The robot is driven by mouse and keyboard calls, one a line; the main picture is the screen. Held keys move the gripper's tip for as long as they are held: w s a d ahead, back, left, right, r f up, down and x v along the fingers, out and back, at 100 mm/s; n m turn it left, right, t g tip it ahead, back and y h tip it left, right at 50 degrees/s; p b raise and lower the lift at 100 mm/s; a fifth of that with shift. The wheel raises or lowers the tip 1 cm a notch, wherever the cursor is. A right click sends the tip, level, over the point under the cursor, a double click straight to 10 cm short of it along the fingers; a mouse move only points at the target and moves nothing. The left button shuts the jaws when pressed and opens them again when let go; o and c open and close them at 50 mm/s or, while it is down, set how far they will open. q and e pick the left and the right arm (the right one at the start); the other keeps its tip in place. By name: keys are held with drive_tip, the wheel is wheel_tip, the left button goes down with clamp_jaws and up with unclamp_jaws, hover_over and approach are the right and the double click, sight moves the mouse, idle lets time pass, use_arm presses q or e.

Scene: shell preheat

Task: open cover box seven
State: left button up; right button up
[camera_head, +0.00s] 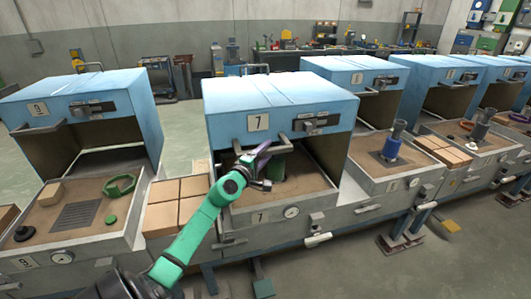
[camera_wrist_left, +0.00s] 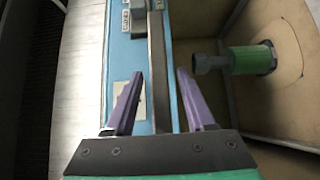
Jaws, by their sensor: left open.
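Cover box seven (camera_head: 280,97) has a blue cover with a "7" plate (camera_head: 258,123) and a grey bar handle (camera_head: 240,147) along its front lower edge. Below that edge, the inside and its sandy tray show. My left gripper (camera_head: 262,152) is at the handle with its purple fingers open. In the left wrist view the handle bar (camera_wrist_left: 157,70) runs between the open fingers (camera_wrist_left: 158,100), with gaps visible on both sides. A green cylinder (camera_wrist_left: 250,60) with a grey end is inside the box; the gripper partly hides it in the head view. My right gripper is out of view.
Tan blocks (camera_head: 178,200) lie between the boxes. More blue boxes (camera_head: 355,72) line up to the right. A gauge (camera_head: 291,212) and latch are on box seven's front.

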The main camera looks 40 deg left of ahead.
use_arm(q)
clamp_jaws()
drive_tip(key=shift+f, duration=0.15)
idle(1.2)
